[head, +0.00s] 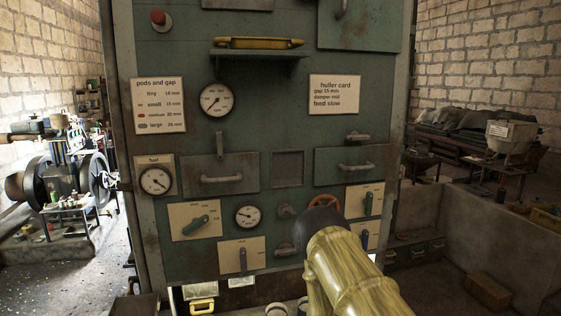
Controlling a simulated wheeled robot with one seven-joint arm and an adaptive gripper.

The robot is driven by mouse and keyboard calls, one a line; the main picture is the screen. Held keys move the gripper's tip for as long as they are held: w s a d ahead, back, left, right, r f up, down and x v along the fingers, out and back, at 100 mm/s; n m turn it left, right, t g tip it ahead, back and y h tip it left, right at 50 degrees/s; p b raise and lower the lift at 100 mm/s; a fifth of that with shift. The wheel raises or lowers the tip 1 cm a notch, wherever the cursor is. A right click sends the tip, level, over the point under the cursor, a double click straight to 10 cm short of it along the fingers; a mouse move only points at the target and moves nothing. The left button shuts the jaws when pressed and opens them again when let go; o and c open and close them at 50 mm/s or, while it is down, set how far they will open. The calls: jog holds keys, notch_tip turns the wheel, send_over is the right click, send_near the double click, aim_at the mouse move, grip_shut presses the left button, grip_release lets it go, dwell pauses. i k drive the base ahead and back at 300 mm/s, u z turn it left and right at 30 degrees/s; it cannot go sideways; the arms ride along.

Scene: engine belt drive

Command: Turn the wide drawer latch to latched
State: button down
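Two drawers with bar handles are set in the green panel: a left drawer (240,167) and a right drawer (380,160) that looks slightly wider. Above the left drawer a small grey latch lever (220,145) stands upright. Above the right drawer a grey latch lever (357,136) lies about level. I cannot tell from any label which drawer is the wide one. My yellow arm reaches up from the bottom right, and its dark end, my gripper (318,228), is below and left of the right drawer, apart from both levers. Its fingers are hidden.
An orange handwheel (325,201) shows just behind my gripper. Switch plates, including a green-handled one (195,220), and several gauges surround the drawers. A shelf (258,56) with a yellow item juts out above. A low wall (465,235) stands at the right.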

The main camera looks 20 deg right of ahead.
aim_at(356, 137)
jog(key=u, duration=0.05)
jog(key=i, duration=0.75)
jog(key=z, duration=1.3)
